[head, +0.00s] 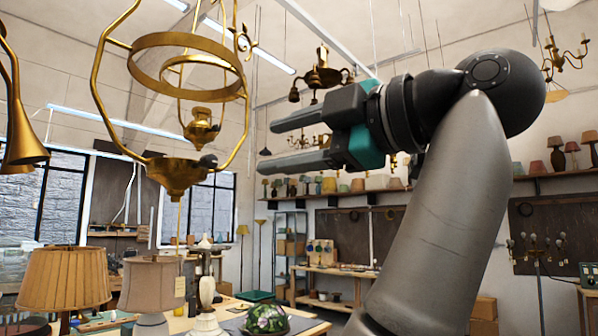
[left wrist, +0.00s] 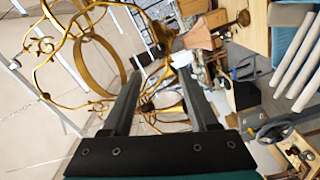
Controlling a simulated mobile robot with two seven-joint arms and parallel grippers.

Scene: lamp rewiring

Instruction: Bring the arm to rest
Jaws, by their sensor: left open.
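My left gripper (head: 268,148) is raised in the middle of the head view. Its two dark fingers point left and stand apart, with nothing between them. The grey arm behind it rises from the lower right. A hanging brass lamp frame (head: 98,85) is to the left of the fingertips, with a visible gap in the picture. In the left wrist view the open fingers (left wrist: 160,75) reach up from the bottom, and the brass frame (left wrist: 84,62) shows behind and to their left. My right gripper is in neither view.
A pleated lampshade (head: 65,278), a beige lamp (head: 150,285) and a coloured glass shade (head: 267,319) stand at the lower left. Chandeliers (head: 321,75) hang overhead. A shelf of lamps (head: 400,191) runs along the back wall.

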